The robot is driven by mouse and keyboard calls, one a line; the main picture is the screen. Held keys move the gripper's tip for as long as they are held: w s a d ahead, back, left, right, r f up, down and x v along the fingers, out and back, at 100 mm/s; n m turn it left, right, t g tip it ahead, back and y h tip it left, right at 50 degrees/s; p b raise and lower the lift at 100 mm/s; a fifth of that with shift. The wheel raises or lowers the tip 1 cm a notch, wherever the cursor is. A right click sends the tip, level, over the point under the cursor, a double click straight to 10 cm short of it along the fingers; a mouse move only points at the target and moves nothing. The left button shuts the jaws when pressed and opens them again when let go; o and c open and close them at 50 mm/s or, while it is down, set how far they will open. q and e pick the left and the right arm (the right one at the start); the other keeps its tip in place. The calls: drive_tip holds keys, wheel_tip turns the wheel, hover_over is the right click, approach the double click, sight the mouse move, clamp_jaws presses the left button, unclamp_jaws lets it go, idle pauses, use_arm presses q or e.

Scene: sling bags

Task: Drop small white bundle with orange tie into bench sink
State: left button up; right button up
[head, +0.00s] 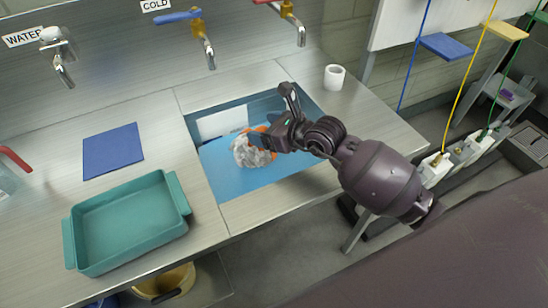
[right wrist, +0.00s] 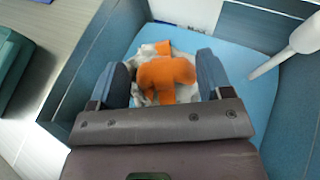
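The small white bundle with an orange tie (head: 243,154) is inside the bench sink (head: 217,180), low over or against its light blue floor; I cannot tell whether it touches the floor. My right gripper (head: 273,134) reaches into the sink from the right, with its fingers at the bundle's tied end. In the right wrist view the orange tie (right wrist: 167,74) fills most of the space between the two fingers (right wrist: 166,80), and white cloth presses close to them. My left gripper is not in view.
A teal tray (head: 130,228) and a blue mat (head: 112,151) lie on the counter left of the sink. A white cup (head: 334,77) stands at its back right. Taps (head: 205,45) hang from the wall behind. A yellow bucket (head: 165,282) is under the counter.

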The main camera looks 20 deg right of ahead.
drive_tip(key=o, duration=0.4)
drive_tip(key=shift+c, duration=0.2)
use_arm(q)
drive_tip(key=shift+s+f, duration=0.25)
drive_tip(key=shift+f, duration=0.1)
use_arm(e)
drive_tip(key=shift+f, duration=0.1)
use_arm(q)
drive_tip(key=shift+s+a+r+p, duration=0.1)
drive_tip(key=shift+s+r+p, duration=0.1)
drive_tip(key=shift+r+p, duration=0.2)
use_arm(e)
drive_tip(key=v, duration=1.1)
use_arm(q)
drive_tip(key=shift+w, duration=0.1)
use_arm(e)
drive_tip(key=shift+a, duration=0.1)
